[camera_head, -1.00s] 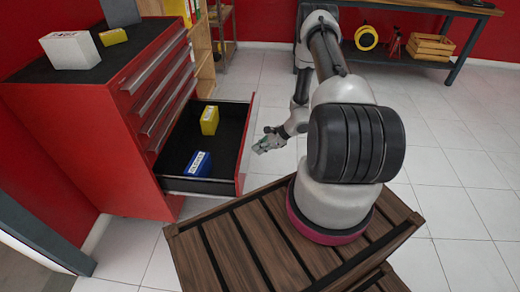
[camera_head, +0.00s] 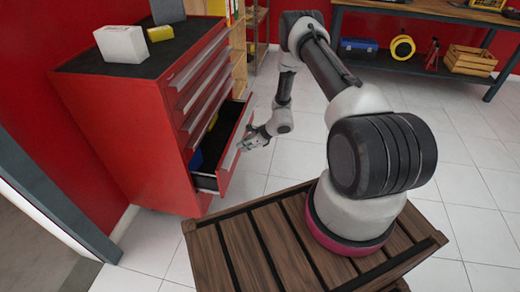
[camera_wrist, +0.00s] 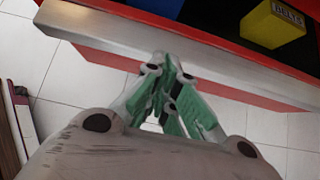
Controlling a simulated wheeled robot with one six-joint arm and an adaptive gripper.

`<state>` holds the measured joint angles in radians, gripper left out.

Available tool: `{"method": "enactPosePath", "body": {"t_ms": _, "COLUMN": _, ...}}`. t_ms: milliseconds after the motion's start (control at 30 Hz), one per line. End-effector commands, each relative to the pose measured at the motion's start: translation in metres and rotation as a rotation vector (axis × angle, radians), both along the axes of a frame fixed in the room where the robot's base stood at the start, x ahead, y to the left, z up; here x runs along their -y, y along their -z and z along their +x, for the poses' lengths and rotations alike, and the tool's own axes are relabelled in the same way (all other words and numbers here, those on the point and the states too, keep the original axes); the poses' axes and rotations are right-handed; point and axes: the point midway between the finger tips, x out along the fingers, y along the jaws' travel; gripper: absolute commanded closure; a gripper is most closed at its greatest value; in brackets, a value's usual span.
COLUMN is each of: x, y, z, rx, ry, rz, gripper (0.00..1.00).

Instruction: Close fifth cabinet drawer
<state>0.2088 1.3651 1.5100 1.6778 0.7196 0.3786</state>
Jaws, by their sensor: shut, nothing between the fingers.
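The red cabinet (camera_head: 125,125) stands at the left in the head view. Its lowest visible drawer (camera_head: 234,150) is partly open, with a black inside and a pale metal front edge. In the wrist view the drawer front edge (camera_wrist: 190,50) runs across the top. A yellow box (camera_wrist: 272,24) and part of a blue box (camera_wrist: 151,5) lie inside. My gripper (camera_head: 246,143) is shut and empty, just outside the drawer front. In the wrist view its green fingers (camera_wrist: 160,62) point at the front edge, at or very near it; contact is unclear.
The drawers above look shut. A white box (camera_head: 121,44) and a yellow box (camera_head: 160,33) stand on the cabinet top. A workbench (camera_head: 425,10) with a wooden crate (camera_head: 470,60) below is at the back right. Tiled floor is free right of the drawer.

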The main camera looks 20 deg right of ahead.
Motion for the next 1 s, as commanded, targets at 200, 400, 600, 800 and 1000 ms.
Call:
{"method": "enactPosePath", "body": {"t_ms": 200, "x": -0.050, "y": 0.001, "z": 0.032, "rx": 0.001, "ry": -0.004, "rz": -0.001, "gripper": 1.00}}
{"method": "enactPosePath", "body": {"t_ms": 400, "x": -0.083, "y": 0.000, "z": 0.055, "rx": 0.001, "ry": -0.003, "rz": -0.001, "gripper": 1.00}}
{"method": "enactPosePath", "body": {"t_ms": 600, "x": -0.103, "y": 0.000, "z": 0.069, "rx": 0.001, "ry": -0.001, "rz": 0.000, "gripper": 1.00}}
{"method": "enactPosePath", "body": {"t_ms": 800, "x": -0.112, "y": 0.000, "z": 0.075, "rx": -0.001, "ry": 0.000, "rz": -0.001, "gripper": 1.00}}
{"method": "enactPosePath", "body": {"t_ms": 1000, "x": -0.113, "y": 0.000, "z": 0.076, "rx": -0.001, "ry": 0.001, "rz": 0.000, "gripper": 1.00}}
